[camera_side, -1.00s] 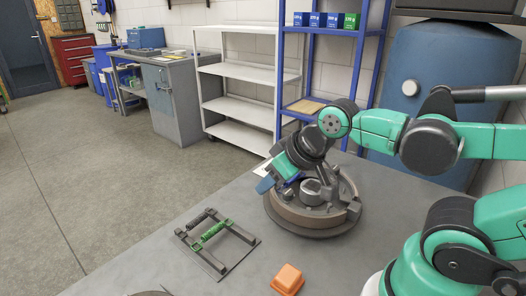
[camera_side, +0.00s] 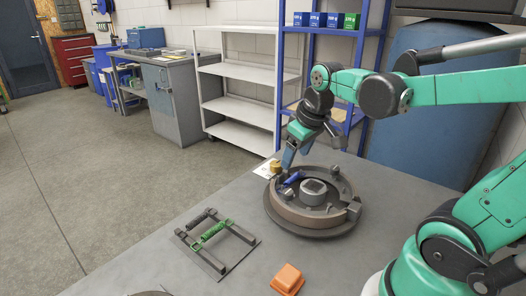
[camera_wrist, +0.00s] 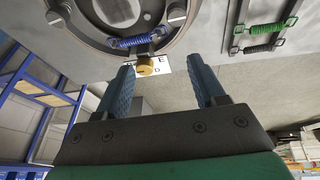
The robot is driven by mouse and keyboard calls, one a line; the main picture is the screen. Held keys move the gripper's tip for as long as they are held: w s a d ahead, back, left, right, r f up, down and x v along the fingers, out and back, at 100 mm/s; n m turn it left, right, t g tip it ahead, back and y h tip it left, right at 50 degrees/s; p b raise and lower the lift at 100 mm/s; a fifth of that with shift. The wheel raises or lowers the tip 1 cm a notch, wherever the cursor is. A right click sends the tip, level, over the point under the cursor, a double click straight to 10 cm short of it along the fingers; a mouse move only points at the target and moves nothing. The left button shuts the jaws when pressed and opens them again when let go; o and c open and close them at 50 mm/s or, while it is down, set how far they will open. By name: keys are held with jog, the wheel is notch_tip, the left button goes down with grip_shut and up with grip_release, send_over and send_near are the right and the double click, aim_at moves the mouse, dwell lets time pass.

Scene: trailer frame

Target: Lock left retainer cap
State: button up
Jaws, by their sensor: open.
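The brake drum assembly (camera_side: 312,229) lies on the table, with a round hub (camera_side: 314,190) in its middle and a blue spring (camera_side: 292,178) across its far left part. In the wrist view, two round slotted pieces, one at right (camera_wrist: 177,14) and one at left (camera_wrist: 56,16), flank the blue spring (camera_wrist: 136,41); they look like the retainer caps, but I cannot tell which is the left one. My gripper (camera_side: 289,158) is above the drum's far left edge, pointing down. In the wrist view its blue fingers (camera_wrist: 162,74) are apart with nothing gripped.
A gold cylinder (camera_side: 275,167) stands on a white lettered label beside the drum; it also shows in the wrist view (camera_wrist: 146,66). A grey rack (camera_side: 216,247) with a green and a black spring lies left. An orange block (camera_side: 287,279) sits in front. Table between them is clear.

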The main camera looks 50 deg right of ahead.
aim_at(336, 167)
jog(key=s+d+g, duration=0.1)
jog(key=d, duration=0.3)
jog(key=s+d+f+g, duration=0.1)
jog(key=d, duration=0.3)
jog(key=s+d+f+m+g+y, duration=0.1)
jog(key=d, duration=0.3)
jog(key=shift+d+f+g, duration=0.1)
jog(key=shift+d+g, duration=0.2)
jog(key=shift+d, duration=0.05)
jog(key=shift+s+d+f, duration=0.15)
jog(key=shift+f, duration=2.7)
grip_shut()
